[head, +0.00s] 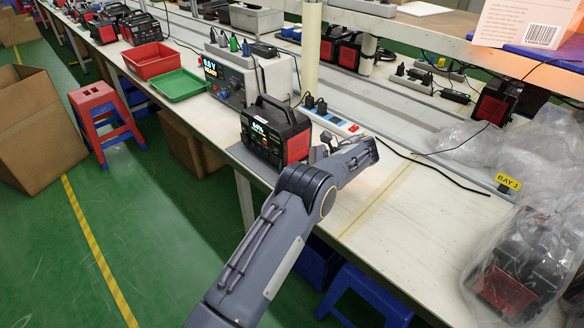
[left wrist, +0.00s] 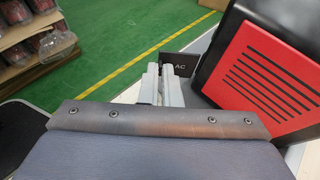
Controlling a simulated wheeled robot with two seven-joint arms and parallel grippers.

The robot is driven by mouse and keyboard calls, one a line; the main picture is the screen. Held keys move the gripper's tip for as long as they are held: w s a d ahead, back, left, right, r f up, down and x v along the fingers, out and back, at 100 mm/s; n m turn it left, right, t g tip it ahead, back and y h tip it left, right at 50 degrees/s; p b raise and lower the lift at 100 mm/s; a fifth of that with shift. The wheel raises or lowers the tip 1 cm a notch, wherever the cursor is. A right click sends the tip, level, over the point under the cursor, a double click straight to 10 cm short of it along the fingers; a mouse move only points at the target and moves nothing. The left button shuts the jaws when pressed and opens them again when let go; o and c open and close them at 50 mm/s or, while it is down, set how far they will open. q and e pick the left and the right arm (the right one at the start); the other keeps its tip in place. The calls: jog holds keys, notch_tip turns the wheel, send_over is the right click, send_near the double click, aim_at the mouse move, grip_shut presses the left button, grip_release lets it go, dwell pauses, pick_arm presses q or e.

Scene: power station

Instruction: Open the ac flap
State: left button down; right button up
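The power station (head: 275,132) is a black box with a carrying handle, a lit display and a red side panel. It stands upright near the front edge of the bench, and its red side shows large in the left wrist view (left wrist: 262,75). A dark flap marked "AC" (left wrist: 181,67) sticks out beside the station's front edge, just beyond my left fingertips. My left gripper (left wrist: 163,72) has its fingers close together with nothing visible between them. Whether the fingertips touch the flap cannot be told. In the head view my left gripper (head: 322,150) is beside the station's red side. My right gripper is not in view.
A power strip (head: 335,122) lies behind the station and a black cable (head: 430,165) runs right. A grey device (head: 235,78), a green tray (head: 178,85) and a red tray (head: 150,60) stand left. A bagged unit (head: 510,280) is at right. The bench front right is clear.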

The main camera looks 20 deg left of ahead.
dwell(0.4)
pick_arm(q)
jog(key=c, duration=1.6)
grip_release()
